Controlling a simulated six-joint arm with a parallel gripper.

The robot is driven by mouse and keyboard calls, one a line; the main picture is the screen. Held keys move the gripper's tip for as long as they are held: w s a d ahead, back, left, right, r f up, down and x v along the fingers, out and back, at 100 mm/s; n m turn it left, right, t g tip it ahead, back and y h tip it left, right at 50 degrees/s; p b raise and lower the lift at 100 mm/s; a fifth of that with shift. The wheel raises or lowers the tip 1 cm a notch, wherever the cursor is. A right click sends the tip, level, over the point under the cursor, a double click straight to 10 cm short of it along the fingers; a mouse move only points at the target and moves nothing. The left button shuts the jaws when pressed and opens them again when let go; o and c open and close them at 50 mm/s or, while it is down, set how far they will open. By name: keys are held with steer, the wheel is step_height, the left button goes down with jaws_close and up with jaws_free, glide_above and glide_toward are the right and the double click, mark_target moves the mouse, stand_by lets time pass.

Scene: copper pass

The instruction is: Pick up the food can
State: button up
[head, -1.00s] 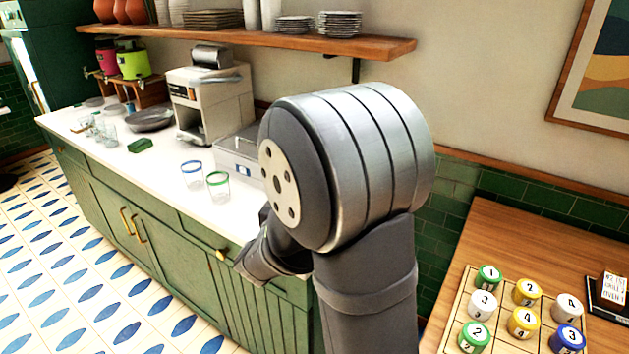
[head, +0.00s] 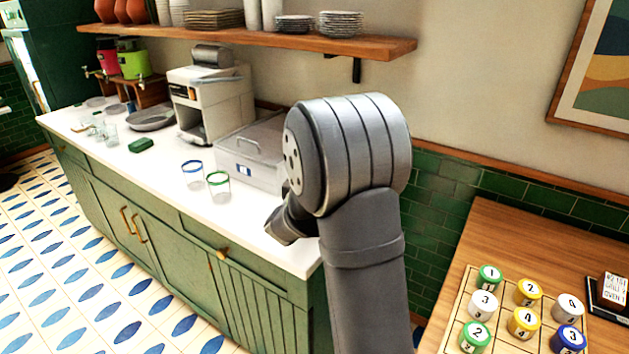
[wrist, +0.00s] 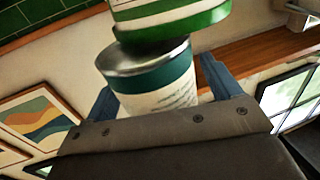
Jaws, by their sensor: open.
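A can (wrist: 155,82) with a silver rim and a white and dark green label shows in the wrist view, between the two blue fingers of my gripper (wrist: 157,76). The gripper is open, with a finger on each side of the can. I cannot tell whether either finger touches it. A second round thing (wrist: 170,18), white with green bands, shows at the top edge of the wrist view against the can and is cut off. In the head view my arm hides the gripper, and I see no food can there.
The white counter (head: 235,215) holds two glasses (head: 218,187), a clear-lidded box (head: 250,150) and a coffee machine (head: 210,100). A wooden table (head: 500,240) at right carries several numbered jars (head: 523,322). A shelf (head: 250,35) with dishes hangs above the counter.

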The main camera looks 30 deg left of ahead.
steer(key=c, duration=1.5)
steer(key=shift+r, duration=0.45)
steer(key=r, duration=0.2)
steer(key=d+r, duration=0.1)
steer(key=r, duration=0.1)
steer(key=shift+w, duration=0.1)
steer(key=w+d+r, duration=0.2)
steer(key=d+r, duration=0.4)
steer(key=d, duration=0.4)
steer(key=a+f, duration=0.2)
steer(key=a, duration=0.2)
steer(key=a+f, duration=0.2)
steer(key=a, duration=0.3)
steer(key=a+f, duration=0.2)
steer(key=a, duration=0.2)
steer(key=shift+w+a+f, duration=0.25)
steer(key=shift+w+a, duration=0.15)
steer(key=shift+a+f, duration=0.1)
steer(key=shift+f, duration=1.95)
